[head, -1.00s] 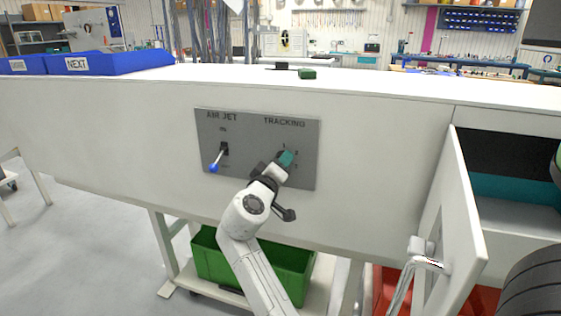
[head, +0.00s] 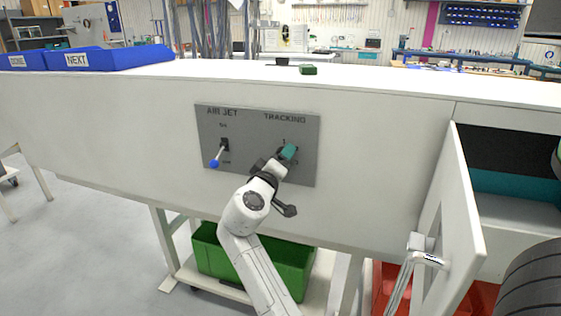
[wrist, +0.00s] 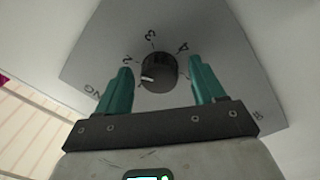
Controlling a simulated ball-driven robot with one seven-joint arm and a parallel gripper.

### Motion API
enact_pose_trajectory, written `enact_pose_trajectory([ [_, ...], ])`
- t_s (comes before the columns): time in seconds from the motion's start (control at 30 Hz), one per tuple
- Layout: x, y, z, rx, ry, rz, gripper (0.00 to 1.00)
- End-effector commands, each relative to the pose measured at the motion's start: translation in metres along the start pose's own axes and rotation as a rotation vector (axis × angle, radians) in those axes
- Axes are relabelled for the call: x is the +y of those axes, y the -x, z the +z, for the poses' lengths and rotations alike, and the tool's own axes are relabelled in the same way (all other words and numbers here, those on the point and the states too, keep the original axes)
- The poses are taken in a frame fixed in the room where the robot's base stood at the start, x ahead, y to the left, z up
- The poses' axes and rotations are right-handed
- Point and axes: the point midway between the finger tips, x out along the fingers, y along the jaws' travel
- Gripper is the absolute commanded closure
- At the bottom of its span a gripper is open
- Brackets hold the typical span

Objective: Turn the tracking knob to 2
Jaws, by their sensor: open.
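The grey control panel (head: 240,170) is on the white cabinet front, with TRACKING lettering at its right. The round black tracking knob (wrist: 160,73) shows in the wrist view. Its white mark points left and slightly down, below the printed 2 (wrist: 127,60). The 3 and 4 are printed above it. My gripper (wrist: 160,66) is open, with one teal finger on each side of the knob and a visible gap on both sides. In the head view my gripper (head: 288,152) is at the panel and covers the knob.
The air jet lever (head: 218,156) with a blue tip sticks out left of my gripper. An open cabinet door (head: 455,210) stands out at the right. A green bin (head: 215,258) is below, and blue bins (head: 120,60) stand on top at the left.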

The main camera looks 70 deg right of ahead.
Motion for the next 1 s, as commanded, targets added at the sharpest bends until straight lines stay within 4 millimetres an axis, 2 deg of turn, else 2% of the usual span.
enact_pose_trajectory([
  [0.17,0.000,0.004,0.000,0.000,0.000,0.000,0.31],
  [0.27,-0.001,0.015,0.000,0.002,0.000,-0.001,0.31],
  [0.7,-0.001,0.093,0.000,0.002,0.001,-0.002,0.31],
  [0.83,-0.001,0.104,0.000,0.002,0.000,-0.001,0.31],
  [1.0,0.000,0.109,0.000,0.000,0.000,0.000,0.31],
])
